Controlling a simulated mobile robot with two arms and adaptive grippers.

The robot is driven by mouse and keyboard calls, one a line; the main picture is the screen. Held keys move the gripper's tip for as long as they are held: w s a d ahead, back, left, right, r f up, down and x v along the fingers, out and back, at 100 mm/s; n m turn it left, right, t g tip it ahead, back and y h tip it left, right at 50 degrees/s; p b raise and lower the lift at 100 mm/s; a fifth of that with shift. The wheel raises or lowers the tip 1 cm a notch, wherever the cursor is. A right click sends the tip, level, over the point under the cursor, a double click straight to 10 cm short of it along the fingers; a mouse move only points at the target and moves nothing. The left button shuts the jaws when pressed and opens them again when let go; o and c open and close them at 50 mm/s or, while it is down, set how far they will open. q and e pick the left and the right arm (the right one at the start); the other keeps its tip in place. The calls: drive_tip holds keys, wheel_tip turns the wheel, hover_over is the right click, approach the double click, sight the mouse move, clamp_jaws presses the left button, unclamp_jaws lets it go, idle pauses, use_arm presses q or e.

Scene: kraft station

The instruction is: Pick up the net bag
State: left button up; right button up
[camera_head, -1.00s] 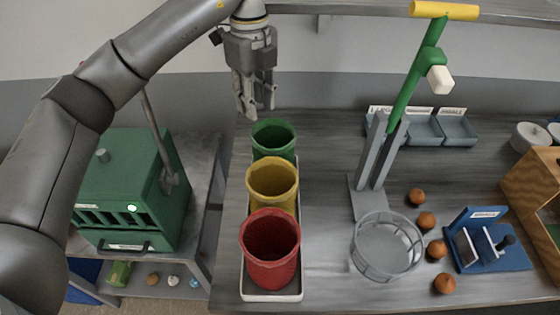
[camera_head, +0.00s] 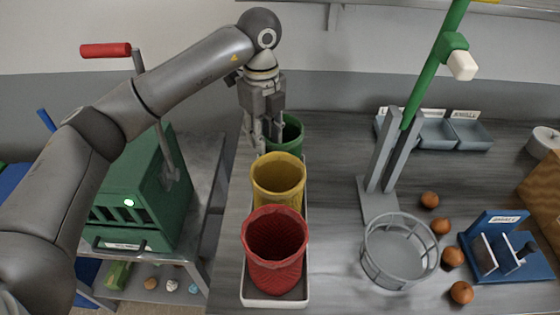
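Three net-textured, open-topped containers stand in a row on a white tray (camera_head: 275,301): a green one (camera_head: 292,137) at the back, a yellow one (camera_head: 278,180) in the middle and a red one (camera_head: 274,251) in front. Which of them the task calls the net bag, I cannot tell. My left gripper (camera_head: 267,140) points down at the left side of the green container and hides part of it. Its fingers look apart, with nothing clearly between them; contact with the rim cannot be told. My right gripper is not in view.
A round mesh basket (camera_head: 399,252) stands right of the tray, before a grey stand (camera_head: 380,165) with a green lever (camera_head: 436,66). Several brown round items (camera_head: 453,257) and a blue fixture (camera_head: 497,254) lie further right. A green machine (camera_head: 135,200) stands left.

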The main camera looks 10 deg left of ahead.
use_arm(q)
drive_tip(key=f, duration=0.1)
drive_tip(key=f+p, duration=0.1)
drive_tip(key=f, duration=0.1)
drive_tip(key=f+p, duration=0.1)
drive_tip(key=shift+s+a+f, duration=0.15)
drive_tip(key=shift+s+f, duration=0.2)
drive_tip(key=shift+s, duration=0.05)
drive_tip(key=shift+f, duration=0.35)
clamp_jaws()
